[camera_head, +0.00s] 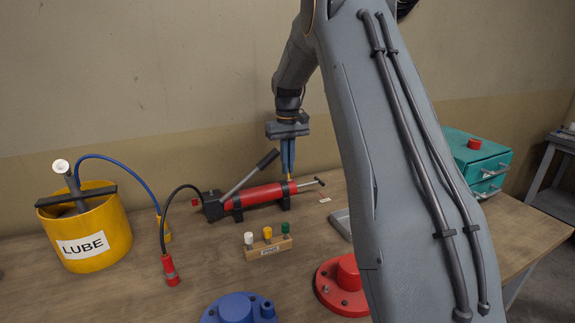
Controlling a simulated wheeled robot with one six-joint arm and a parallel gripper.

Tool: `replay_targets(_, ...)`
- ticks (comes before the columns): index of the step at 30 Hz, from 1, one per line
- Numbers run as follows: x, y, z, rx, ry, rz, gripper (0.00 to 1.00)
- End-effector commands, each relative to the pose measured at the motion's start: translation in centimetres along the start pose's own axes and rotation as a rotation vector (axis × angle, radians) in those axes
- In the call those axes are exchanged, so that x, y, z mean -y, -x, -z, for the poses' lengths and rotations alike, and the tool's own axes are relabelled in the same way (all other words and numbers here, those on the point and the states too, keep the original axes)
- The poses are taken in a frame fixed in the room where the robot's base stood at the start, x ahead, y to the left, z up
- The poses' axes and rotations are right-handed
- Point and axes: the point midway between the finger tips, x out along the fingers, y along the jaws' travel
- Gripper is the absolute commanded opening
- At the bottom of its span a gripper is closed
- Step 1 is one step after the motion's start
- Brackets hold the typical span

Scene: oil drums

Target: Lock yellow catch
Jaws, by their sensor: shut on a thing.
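The red hand pump (262,195) lies on the wooden workbench near the back wall, with a grey lever tilted up at its left part. The small yellow catch (290,178) shows at the pump's right part, just under my fingertips. My gripper (288,172) points straight down over the pump, its fingers close together and shut on the yellow catch. The fingers hide most of the catch, so I cannot tell its exact position.
A yellow LUBE bucket (112,225) with a blue hose stands left. A small block with white, yellow and green plugs (270,249) sits in front of the pump. Blue (238,310) and red (345,284) flanged parts lie nearer. A teal drawer box (482,160) stands right.

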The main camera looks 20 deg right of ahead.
Motion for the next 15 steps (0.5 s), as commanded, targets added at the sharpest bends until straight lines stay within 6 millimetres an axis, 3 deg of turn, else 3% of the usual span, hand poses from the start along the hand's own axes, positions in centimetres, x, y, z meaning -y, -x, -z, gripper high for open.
replay_targets(15,0.06,-0.18,0.99,0.155,0.001,0.000,0.00)
